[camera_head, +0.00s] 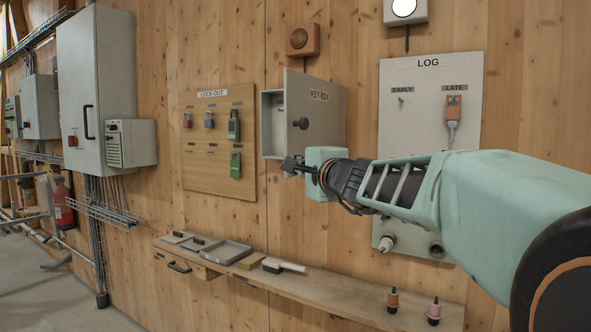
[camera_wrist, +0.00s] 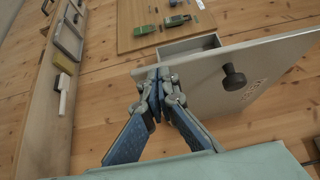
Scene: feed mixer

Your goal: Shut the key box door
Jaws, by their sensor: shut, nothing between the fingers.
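The key box door (camera_head: 326,117) is a grey panel labelled KEY BOX with a dark round knob (camera_head: 300,123). It stands partly open, its free edge at the left swung out from the wall. The open key box (camera_head: 272,125) shows behind that edge. My gripper (camera_head: 290,166) is shut and empty near the lower free corner of the door. In the wrist view the closed fingertips (camera_wrist: 158,76) overlap the edge of the door (camera_wrist: 215,78); I cannot tell whether they touch it. The knob also shows there (camera_wrist: 233,77), to the right of the fingers.
A lock-out board (camera_head: 220,180) with coloured padlocks hangs left of the box. A LOG board (camera_head: 430,75) hangs at the right, partly behind my arm. A wooden shelf (camera_head: 330,290) with trays, a brush and small bottles runs below. The wall between box and shelf is clear.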

